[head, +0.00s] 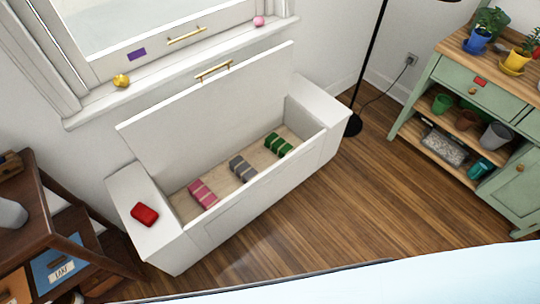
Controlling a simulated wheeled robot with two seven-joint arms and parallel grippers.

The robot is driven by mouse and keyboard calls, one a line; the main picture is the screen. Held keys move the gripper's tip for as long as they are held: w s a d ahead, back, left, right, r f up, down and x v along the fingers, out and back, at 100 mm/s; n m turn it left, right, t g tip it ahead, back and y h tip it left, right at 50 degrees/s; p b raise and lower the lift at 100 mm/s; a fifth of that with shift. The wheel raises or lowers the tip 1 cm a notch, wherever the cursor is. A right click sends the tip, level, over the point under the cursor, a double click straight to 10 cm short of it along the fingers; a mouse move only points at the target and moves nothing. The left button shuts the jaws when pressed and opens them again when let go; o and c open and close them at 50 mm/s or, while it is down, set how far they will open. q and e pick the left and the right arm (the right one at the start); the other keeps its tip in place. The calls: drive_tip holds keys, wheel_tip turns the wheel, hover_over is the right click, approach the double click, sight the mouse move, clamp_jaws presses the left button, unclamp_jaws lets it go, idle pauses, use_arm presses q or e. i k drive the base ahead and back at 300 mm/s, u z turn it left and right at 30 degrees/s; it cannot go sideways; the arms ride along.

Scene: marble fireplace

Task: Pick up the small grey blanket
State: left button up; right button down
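The small grey blanket (242,168) lies folded inside an open white storage bench (262,197), on its wooden floor. It has lighter stripes. It is the middle one of three folded blankets, between a pink one (202,193) on the left and a green one (278,145) on the right, with gaps between them. The bench lid (215,110) stands raised at the back, with a gold handle on it. Neither of my grippers shows in the head view.
A red folded item (145,214) lies on the bench's left end. A dark wooden shelf unit (75,225) stands at the left. A green potting cabinet (470,105) and a black lamp pole (369,62) stand at the right. The wooden floor (350,205) before the bench is clear.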

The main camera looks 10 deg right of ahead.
sight(245, 173)
drive_tip(key=z, duration=1.7)
drive_tip(key=i, duration=1.6)
drive_tip(key=u, duration=3.6)
